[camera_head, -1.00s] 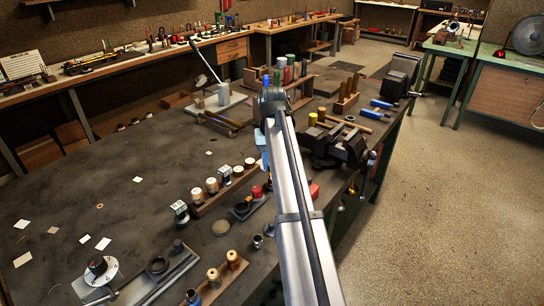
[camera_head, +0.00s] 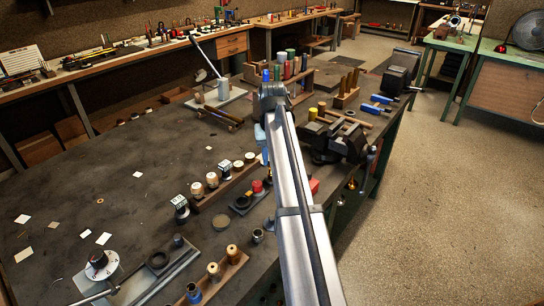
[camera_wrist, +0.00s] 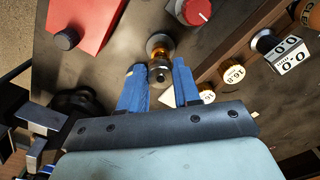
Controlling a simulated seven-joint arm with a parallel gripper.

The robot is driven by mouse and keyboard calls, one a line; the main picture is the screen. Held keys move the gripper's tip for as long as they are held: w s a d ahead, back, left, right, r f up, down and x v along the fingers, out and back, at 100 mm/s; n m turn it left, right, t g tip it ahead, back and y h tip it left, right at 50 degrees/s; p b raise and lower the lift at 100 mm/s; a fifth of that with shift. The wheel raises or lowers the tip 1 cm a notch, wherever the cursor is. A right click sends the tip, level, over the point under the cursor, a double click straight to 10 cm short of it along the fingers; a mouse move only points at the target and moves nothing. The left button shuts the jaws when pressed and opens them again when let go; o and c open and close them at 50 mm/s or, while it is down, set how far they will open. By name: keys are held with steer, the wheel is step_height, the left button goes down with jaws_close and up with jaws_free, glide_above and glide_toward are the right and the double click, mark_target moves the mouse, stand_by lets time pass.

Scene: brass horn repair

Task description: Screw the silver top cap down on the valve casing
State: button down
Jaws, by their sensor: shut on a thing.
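In the wrist view, the silver top cap (camera_wrist: 160,73) shows as a small round metal piece between the two blue fingers of my gripper (camera_wrist: 159,78). My gripper is shut on it. A brass, amber-coloured part that looks like the valve casing (camera_wrist: 161,53) shows just beyond the cap, with a pale round rim at its far end. Whether the cap's thread sits in the casing cannot be made out. In the head view my arm covers the cap and casing.
A red block (camera_wrist: 85,22) with a black knob lies left of the fingers in the wrist view. A red-topped knob (camera_wrist: 194,12) and a rack with round labelled pieces (camera_wrist: 233,72) stand to the right. In the head view a dark vise (camera_head: 340,138) stands right of my arm.

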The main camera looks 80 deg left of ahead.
steer(key=shift+f, duration=1.3)
stand_by(0.4)
steer(key=c, duration=1.3)
jaws_free()
steer(key=shift+c, duration=0.2)
steer(key=c, duration=0.5)
steer(key=shift+m, duration=2.1)
jaws_close()
steer(key=m, duration=0.4)
steer(key=shift+s, duration=0.1)
